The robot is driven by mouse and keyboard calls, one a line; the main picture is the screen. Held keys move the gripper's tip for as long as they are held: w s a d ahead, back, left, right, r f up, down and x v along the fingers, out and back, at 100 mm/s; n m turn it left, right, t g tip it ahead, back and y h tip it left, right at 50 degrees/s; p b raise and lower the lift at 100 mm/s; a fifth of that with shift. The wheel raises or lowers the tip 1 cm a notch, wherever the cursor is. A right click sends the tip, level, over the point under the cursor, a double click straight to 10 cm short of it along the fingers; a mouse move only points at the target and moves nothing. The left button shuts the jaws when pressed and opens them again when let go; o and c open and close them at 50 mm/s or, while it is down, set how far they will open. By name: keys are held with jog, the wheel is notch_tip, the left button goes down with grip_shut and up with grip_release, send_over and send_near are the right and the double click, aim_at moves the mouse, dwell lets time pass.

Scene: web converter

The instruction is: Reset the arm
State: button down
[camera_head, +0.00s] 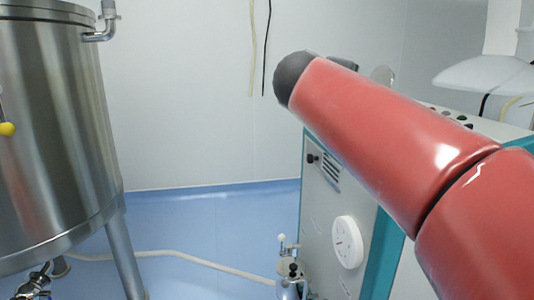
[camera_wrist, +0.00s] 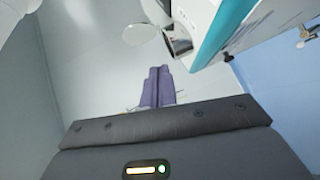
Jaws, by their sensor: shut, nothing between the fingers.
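My arm (camera_head: 390,130), red with a dark grey rounded joint, reaches up and left across the right half of the head view. My gripper (camera_wrist: 157,84) shows in the wrist view, with two purple fingers side by side and touching above its dark body. It is shut and empty. No object touches the fingertips in that view. In the head view my gripper cannot be made out clearly; the arm hides part of what lies behind it.
A cabinet (camera_head: 325,215) with teal edges and a white dial (camera_head: 347,242) stands behind my arm; it also shows in the wrist view (camera_wrist: 222,35). A large steel tank (camera_head: 55,120) stands at left. A hose (camera_head: 200,262) crosses the blue floor (camera_head: 215,215); the floor between is mostly open.

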jog(key=s+f+m+g+y, duration=0.3)
jog(key=s+f+m+y, duration=0.1)
jog(key=s+f, duration=0.9)
jog(key=s+f+m+g+y+p, duration=0.1)
jog(key=s+f+m+g+y, duration=0.3)
jog(key=s+f, duration=0.9)
notch_tip(320, 180, down, 7)
jog(key=shift+s+f+m, duration=0.15)
jog(key=shift+s+m, duration=0.15)
jog(key=shift+m, duration=0.6)
jog(key=shift+a, duration=0.1)
